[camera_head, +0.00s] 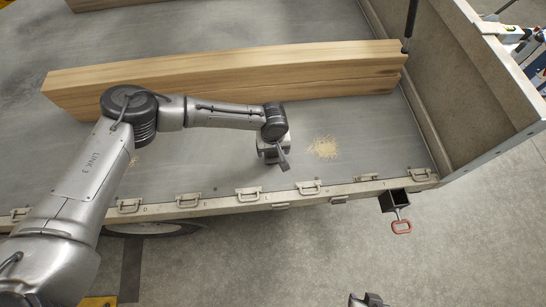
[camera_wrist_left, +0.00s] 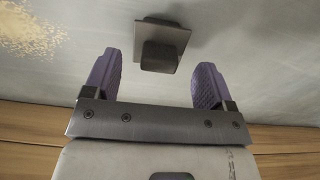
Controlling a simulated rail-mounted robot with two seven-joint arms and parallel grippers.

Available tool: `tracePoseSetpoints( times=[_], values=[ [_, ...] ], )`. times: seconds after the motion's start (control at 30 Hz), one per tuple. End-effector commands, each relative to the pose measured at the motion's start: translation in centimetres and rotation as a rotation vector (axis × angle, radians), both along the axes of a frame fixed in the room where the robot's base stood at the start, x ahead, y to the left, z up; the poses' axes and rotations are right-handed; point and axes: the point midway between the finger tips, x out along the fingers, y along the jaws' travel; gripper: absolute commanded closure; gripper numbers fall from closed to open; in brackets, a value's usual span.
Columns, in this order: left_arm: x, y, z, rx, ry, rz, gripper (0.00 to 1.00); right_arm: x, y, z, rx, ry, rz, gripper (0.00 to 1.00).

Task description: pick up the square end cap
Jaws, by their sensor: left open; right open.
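The square end cap (camera_wrist_left: 162,45) is a dark grey square plate with a raised block on it. In the left wrist view it lies on the grey trailer bed, between and just beyond the tips of my left gripper's purple fingers. My left gripper (camera_head: 276,158) is open, with nothing between its fingers, low over the bed near the front rail. In the head view I cannot clearly separate the cap from the gripper. My right gripper (camera_head: 367,300) shows only partly at the bottom edge, beyond the trailer, and appears empty.
A long wooden beam (camera_head: 230,75) lies on the bed behind my left gripper. Sawdust (camera_head: 323,148) is to its right. The front rail (camera_head: 160,204) carries several metal latches. The headboard (camera_head: 455,85) closes the right end.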

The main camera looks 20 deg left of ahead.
Motion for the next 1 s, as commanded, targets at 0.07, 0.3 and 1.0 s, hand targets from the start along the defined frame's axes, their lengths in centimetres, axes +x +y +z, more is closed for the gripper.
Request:
tracePoseSetpoints(
  times=[0.07, 0.3, 1.0],
  values=[
    [0.0, 0.0, -0.3, 0.000, 0.000, 0.000, 0.22, 0.0, 0.0, -0.2, -0.001, 0.000, 0.001, 0.57],
    [0.3, 0.1, -3.4, 0.001, 0.000, -0.002, 0.22, 0.0, -0.2, -1.8, -0.008, 0.000, 0.006, 0.57],
    [0.3, 0.2, -5.3, 0.000, 0.000, -0.001, 0.40, 0.0, -0.1, -2.3, -0.004, 0.000, 0.002, 0.57]
  ],
)
